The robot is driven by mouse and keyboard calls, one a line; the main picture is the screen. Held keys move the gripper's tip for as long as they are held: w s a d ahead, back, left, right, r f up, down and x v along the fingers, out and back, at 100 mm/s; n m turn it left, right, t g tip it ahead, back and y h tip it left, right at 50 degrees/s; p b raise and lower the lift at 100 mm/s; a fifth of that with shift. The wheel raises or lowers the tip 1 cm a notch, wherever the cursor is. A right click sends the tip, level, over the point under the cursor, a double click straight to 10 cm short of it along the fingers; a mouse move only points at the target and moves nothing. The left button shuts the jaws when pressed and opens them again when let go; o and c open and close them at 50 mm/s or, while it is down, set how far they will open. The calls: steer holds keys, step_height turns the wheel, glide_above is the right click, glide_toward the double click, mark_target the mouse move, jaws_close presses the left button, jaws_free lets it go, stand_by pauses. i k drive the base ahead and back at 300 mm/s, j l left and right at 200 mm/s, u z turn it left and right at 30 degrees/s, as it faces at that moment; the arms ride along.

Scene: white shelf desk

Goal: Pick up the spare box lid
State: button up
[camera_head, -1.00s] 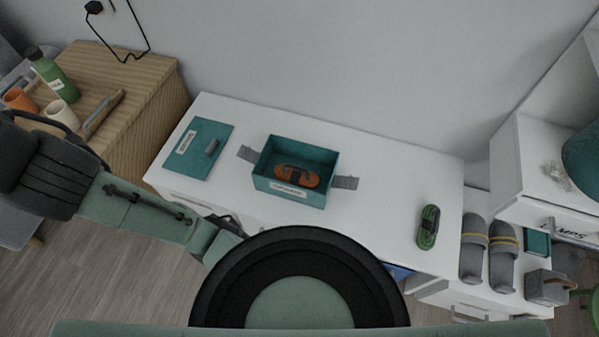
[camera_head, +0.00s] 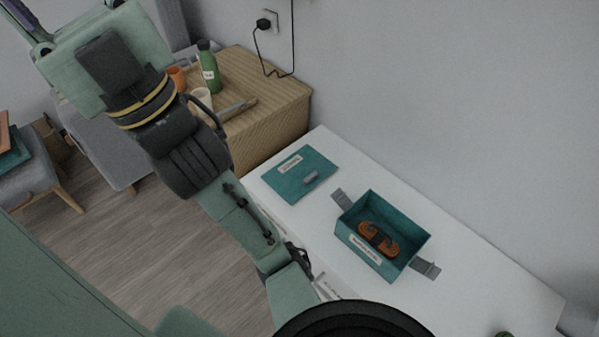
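The spare box lid (camera_head: 284,184) is a flat teal panel with a white label and a small grey handle. It lies on the left end of the white desk. A teal open box (camera_head: 411,244) with a white label and grey side flaps stands to its right. An orange and dark item (camera_head: 378,239) lies inside the box. My arm crosses the left half of the view, left of the lid and apart from it. I cannot make out my gripper's fingers.
A wooden cabinet (camera_head: 272,123) behind the lid carries a green bottle (camera_head: 209,68), an orange cup (camera_head: 177,76), a pale cup (camera_head: 203,97) and a tray. A grey chair (camera_head: 45,182) stands at the far left.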

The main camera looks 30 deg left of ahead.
mark_target(300, 173)
steer(key=i+j+z, duration=0.1)
steer(key=j+z, duration=0.15)
steer(key=j, duration=0.55)
steer(key=j+z, duration=0.25)
steer(key=j, duration=0.6)
steer(key=j+z, duration=0.25)
steer(key=j, duration=0.6)
steer(key=k+j+z, duration=0.2)
steer(key=j, duration=0.6)
steer(key=i+j, duration=0.45)
